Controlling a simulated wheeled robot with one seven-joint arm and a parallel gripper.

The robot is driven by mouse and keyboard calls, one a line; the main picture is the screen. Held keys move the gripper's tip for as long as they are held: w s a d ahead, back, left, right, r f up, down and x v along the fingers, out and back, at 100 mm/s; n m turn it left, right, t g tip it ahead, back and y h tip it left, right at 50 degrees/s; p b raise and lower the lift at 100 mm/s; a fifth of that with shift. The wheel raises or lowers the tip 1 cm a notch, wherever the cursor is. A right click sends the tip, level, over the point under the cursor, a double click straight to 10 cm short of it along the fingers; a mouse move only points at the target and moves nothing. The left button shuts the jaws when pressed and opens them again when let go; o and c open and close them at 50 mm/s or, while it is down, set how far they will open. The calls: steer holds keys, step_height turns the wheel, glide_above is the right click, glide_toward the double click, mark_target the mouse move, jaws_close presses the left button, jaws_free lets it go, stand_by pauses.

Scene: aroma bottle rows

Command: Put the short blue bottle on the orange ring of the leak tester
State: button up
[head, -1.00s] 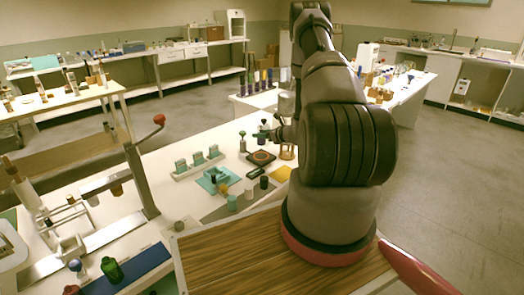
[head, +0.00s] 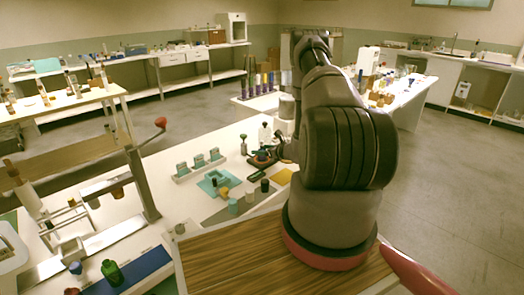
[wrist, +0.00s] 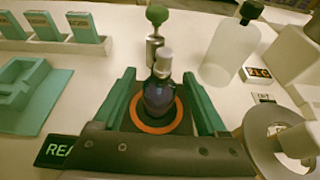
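The short blue bottle (wrist: 160,98), dark blue with a grey-white cap, stands upright over the orange ring (wrist: 146,128) on the dark pad of the leak tester (wrist: 184,127) in the wrist view. The ring shows around its base and it looks roughly centred. My gripper (wrist: 162,98) has one green finger on each side of the bottle, with visible gaps, so it is open. In the head view my gripper (head: 264,154) is low at the tester and covers most of the ring and bottle.
A green-topped metal post (wrist: 156,18) stands just behind the bottle. A translucent dark-capped bottle (wrist: 231,52) and a small display (wrist: 258,74) are at right. A row of teal-fronted blocks (wrist: 45,27) and a teal tray (wrist: 22,88) lie left.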

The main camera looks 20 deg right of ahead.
steer(key=shift+r, duration=0.1)
steer(key=v, duration=1.2)
steer(key=w+a+r+n+g+y, duration=0.1)
steer(key=a+r+n+y, duration=0.2)
steer(key=r, duration=0.4)
steer(key=w+a+r+n+g+y, duration=0.1)
steer(key=a+r+n, duration=0.2)
steer(key=a+r, duration=0.4)
steer(key=s+a+r+n+g+y, duration=0.1)
steer(key=s+a+r+n+g, duration=0.3)
steer(key=r, duration=0.4)
steer(key=s+a+r+n+g+y, duration=0.1)
steer(key=s+a+r+n+g, duration=0.1)
steer(key=a+r+n, duration=0.4)
steer(key=s+a+r+n+t+h, duration=0.2)
steer(key=s+r+n+h, duration=0.6)
steer(key=s+r, duration=1)
steer(key=s+n, duration=0.3)
steer(key=s, duration=0.1)
steer(key=shift+r+n+h, duration=0.15)
steer(key=shift+n+h, duration=0.25)
